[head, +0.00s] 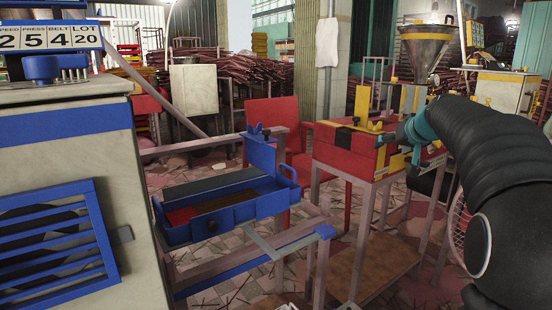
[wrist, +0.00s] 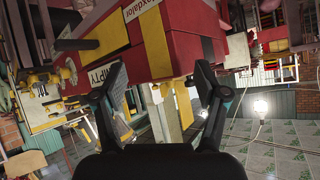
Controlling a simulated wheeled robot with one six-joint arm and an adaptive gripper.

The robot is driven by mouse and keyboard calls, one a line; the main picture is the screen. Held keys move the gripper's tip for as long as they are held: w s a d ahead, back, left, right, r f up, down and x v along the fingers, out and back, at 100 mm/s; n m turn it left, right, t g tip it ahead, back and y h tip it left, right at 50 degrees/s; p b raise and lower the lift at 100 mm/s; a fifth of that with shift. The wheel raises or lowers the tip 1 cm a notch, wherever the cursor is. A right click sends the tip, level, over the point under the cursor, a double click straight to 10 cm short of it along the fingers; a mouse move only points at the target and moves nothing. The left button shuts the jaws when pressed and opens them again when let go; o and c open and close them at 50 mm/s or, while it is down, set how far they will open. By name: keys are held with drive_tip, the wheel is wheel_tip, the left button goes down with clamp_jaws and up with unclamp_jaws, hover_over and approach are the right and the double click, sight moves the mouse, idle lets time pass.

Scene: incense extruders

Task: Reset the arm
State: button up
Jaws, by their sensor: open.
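My gripper (head: 399,147) is at the right of the head view, at the end of my black ribbed arm. It overlaps the red machine box (head: 340,146), which has yellow and black bands and stands on a legged frame. The wrist view also shows my gripper (wrist: 160,70), with its two dark fingers spread wide and nothing between them. The red box (wrist: 178,52) fills the top middle of that view, beyond the fingertips. I cannot tell whether a finger touches it.
A metal funnel (head: 425,48) stands above the red box, close to my arm. A blue tray (head: 230,211) on a frame is left of centre. A pale cabinet (head: 105,175) with a blue grille (head: 50,238) fills the left. A red chair (head: 272,116) stands behind.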

drive_tip(key=s+a+f+m+g, duration=0.1)
drive_tip(key=s+a+f+g, duration=0.25)
drive_tip(key=s+f, duration=0.4)
drive_tip(key=s+a+f+g, duration=0.2)
drive_tip(key=s+a+f, duration=0.3)
drive_tip(key=s, duration=0.6)
drive_tip(key=s+a+f+n+p, duration=0.1)
drive_tip(key=s+a, duration=0.3)
drive_tip(key=s, duration=0.7)
drive_tip(key=s+a+f+n+p, duration=0.1)
drive_tip(key=s+a+f, duration=0.3)
drive_tip(key=s, duration=0.7)
drive_tip(key=shift+s+a+n+h+p, duration=0.4)
drive_tip(key=shift+a+p, duration=0.1)
drive_tip(key=shift+p, duration=0.05)
